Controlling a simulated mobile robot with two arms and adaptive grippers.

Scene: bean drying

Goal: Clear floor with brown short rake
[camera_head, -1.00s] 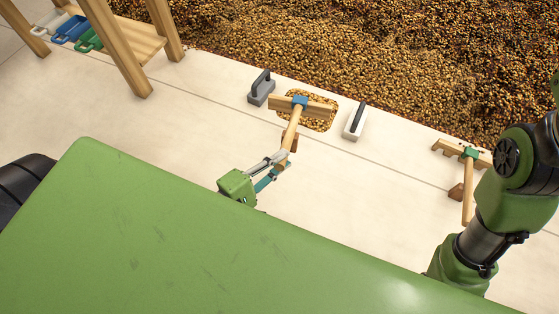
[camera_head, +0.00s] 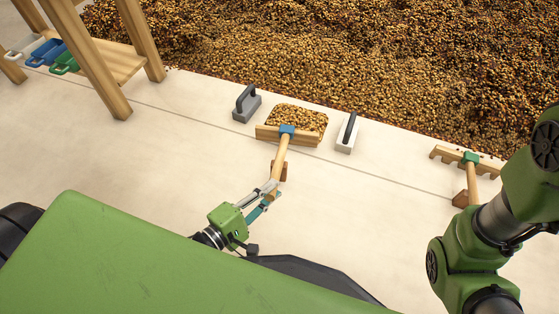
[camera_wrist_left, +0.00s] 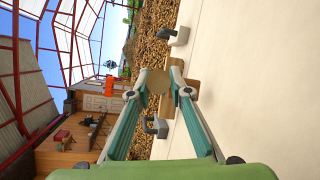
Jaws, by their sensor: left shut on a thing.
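The brown short rake (camera_head: 280,155) has a wooden handle, a blue socket and a wide, flat wooden head. My left gripper (camera_head: 270,191) is shut on its handle near the lower end, and the head points away from me toward the bean bed. A small patch of beans (camera_head: 298,117) lies on the pale floor (camera_head: 150,150) just beyond the head, which overlaps its near edge. I cannot tell whether the head touches the floor. In the left wrist view, my left fingers (camera_wrist_left: 160,78) close around the tan handle end (camera_wrist_left: 158,83). My right gripper is out of view.
A grey block with a handle (camera_head: 246,105) and a white block with a dark handle (camera_head: 347,134) flank the patch. A toothed rake with a green socket (camera_head: 470,160) stands at right. The large bean bed (camera_head: 350,50) lies behind. A wooden stand (camera_head: 125,60) with trays is at upper left.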

